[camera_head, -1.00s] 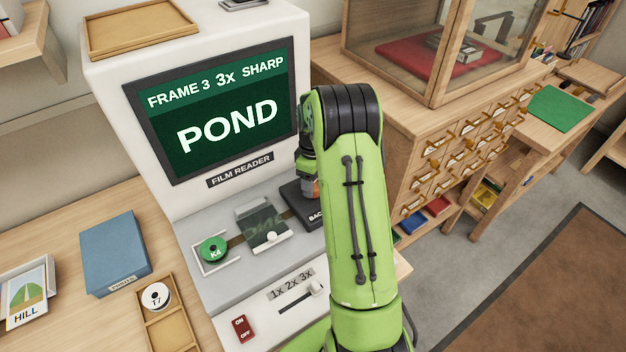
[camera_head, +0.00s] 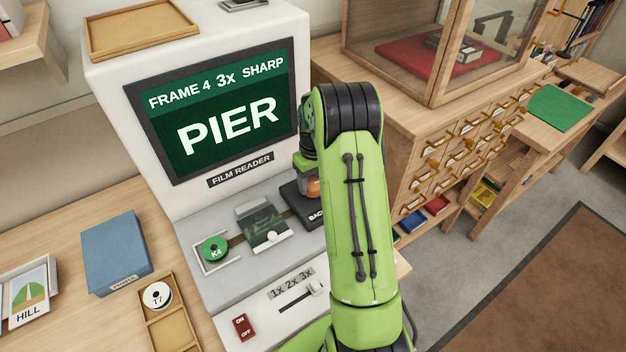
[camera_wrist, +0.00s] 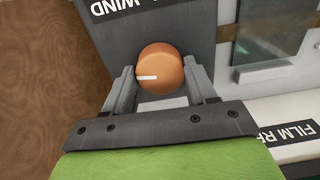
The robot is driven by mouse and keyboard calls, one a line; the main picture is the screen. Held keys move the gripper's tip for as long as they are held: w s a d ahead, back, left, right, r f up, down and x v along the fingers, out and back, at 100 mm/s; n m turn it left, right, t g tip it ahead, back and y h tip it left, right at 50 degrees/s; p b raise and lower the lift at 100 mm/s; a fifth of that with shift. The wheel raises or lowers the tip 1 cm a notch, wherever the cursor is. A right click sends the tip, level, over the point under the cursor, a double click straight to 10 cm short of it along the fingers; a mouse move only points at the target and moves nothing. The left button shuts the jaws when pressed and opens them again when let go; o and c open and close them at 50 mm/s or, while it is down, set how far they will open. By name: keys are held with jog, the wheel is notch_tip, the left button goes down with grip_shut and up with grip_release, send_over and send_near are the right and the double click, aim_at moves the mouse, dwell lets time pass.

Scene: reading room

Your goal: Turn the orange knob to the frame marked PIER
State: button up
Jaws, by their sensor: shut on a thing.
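The orange knob (camera_wrist: 160,68) sits on a dark panel (camera_wrist: 107,45) lettered "WIND" in the wrist view, with a white pointer line on its face. My gripper (camera_wrist: 163,80) has a finger on each side of the knob and is shut on it. In the head view the knob (camera_head: 313,188) shows partly beside my green arm, which hides most of the gripper. The film reader's screen (camera_head: 215,112) reads "FRAME 4 3x SHARP" and "PIER".
The reader's deck holds a green K4 reel (camera_head: 214,250), a film gate (camera_head: 263,228), a 1x 2x 3x slider (camera_head: 316,289) and a red switch (camera_head: 241,327). A blue box (camera_head: 115,253) and a wooden tray (camera_head: 168,335) lie left. A card cabinet (camera_head: 440,165) stands right.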

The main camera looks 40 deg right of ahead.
aim_at(314, 183)
dwell(0.3)
jog(key=o, duration=1.1)
jog(key=shift+c, duration=0.2)
jog(key=shift+r, duration=0.1)
notch_tip(314, 183, up, 16)
jog(key=p, duration=0.3)
jog(key=shift+d, duration=0.15)
jog(key=shift+f, duration=0.2)
